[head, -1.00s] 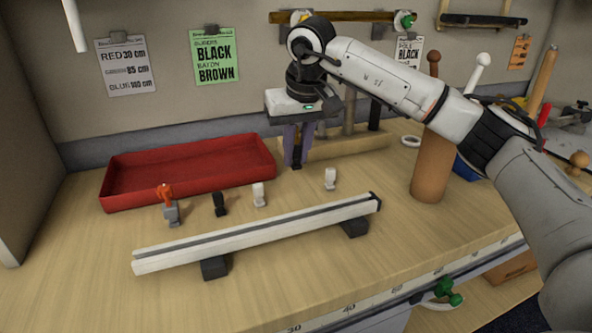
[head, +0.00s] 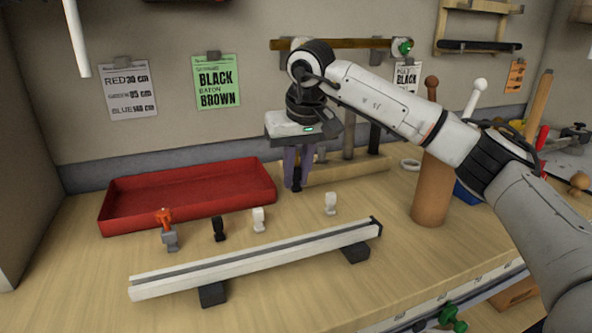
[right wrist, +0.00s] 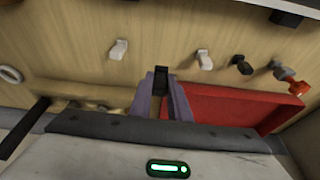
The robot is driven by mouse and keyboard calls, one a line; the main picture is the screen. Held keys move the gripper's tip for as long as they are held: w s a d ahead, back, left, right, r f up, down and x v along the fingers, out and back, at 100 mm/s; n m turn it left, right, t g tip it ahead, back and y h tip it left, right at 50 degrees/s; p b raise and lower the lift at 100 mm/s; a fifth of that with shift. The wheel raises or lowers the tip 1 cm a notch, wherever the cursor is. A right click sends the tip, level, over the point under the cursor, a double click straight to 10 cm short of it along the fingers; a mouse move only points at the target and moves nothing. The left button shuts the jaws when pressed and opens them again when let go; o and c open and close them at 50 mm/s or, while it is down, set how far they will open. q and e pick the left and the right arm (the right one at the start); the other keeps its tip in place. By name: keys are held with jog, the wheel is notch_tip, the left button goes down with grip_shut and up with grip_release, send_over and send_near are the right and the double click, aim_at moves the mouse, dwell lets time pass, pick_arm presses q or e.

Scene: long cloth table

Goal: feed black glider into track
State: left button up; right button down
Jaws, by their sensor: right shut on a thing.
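My right gripper (head: 297,184) is shut on a black glider (right wrist: 160,74), held above the table beside the red tray's right end. The glider hangs small and dark at the fingertips, partly hidden by the fingers. The pale track (head: 230,268) with a dark groove lies on two dark blocks, nearer the front and apart from the gripper. Its right end has a black stop (head: 376,226). Another black glider (head: 219,229) stands on the table behind the track. My left gripper is not in view.
A grey and orange piece (head: 170,238) and two white gliders (head: 259,219), (head: 330,203) stand behind the track. The red tray (head: 190,213) lies at the back left. A brown cylinder (head: 432,195) stands to the right. The table's left front is clear.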

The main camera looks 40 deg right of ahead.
aim_at(297, 179)
jog(key=shift+f+b, duration=0.55)
jog(key=shift+f, duration=1.05)
jog(key=shift+f+b, duration=1)
jog(key=shift+f, duration=1.45)
jog(key=c, duration=1.6)
grip_release()
jog(key=shift+r, duration=0.1)
jog(key=shift+r, duration=0.1)
